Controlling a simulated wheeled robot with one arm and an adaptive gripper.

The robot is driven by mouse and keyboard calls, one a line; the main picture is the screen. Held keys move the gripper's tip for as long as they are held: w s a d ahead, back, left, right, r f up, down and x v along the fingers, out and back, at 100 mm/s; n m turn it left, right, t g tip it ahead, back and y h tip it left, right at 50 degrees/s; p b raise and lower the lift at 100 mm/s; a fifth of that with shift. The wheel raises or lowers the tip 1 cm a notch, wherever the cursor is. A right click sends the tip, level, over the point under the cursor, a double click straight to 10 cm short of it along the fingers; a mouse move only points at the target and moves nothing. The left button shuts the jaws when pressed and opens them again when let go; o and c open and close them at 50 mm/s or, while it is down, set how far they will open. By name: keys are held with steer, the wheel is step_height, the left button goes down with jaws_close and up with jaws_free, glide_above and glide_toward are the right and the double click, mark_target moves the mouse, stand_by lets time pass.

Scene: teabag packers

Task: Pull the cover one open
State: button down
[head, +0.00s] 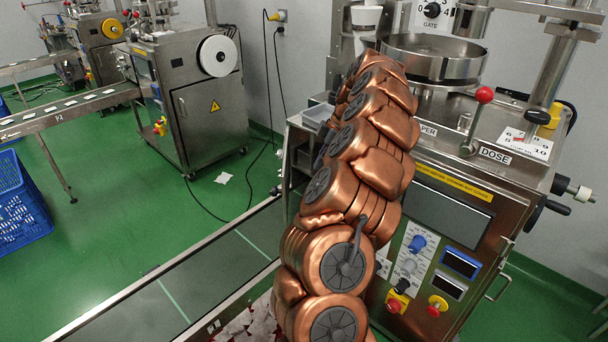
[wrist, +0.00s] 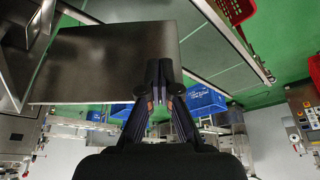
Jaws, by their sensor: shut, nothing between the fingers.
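My gripper (wrist: 158,75) shows in the wrist view, with its dark fingers shut and nothing between them. A flat steel panel (wrist: 105,60), which may be the cover, lies left of and behind the fingertips. The fingertips overlap its right edge in the picture; I cannot tell whether they touch it. In the head view my copper-coloured arm hides my gripper and part of the near packing machine (head: 450,205). I cannot make out the cover for certain there.
A conveyor (head: 205,275) runs at the lower left of the near machine. A second packing machine (head: 205,110) and a blue crate (head: 20,200) stand farther left, with green floor between. In the wrist view, a red basket (wrist: 236,8) is at the top right and blue crates (wrist: 203,100) are beyond the fingers.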

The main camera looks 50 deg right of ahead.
steer(key=w+a+f+p, duration=0.3)
steer(key=w+a+f, duration=0.2)
steer(key=f, duration=0.3)
steer(key=shift+w+f, duration=0.35)
steer(key=shift+f, duration=0.05)
steer(key=shift+a, duration=0.2)
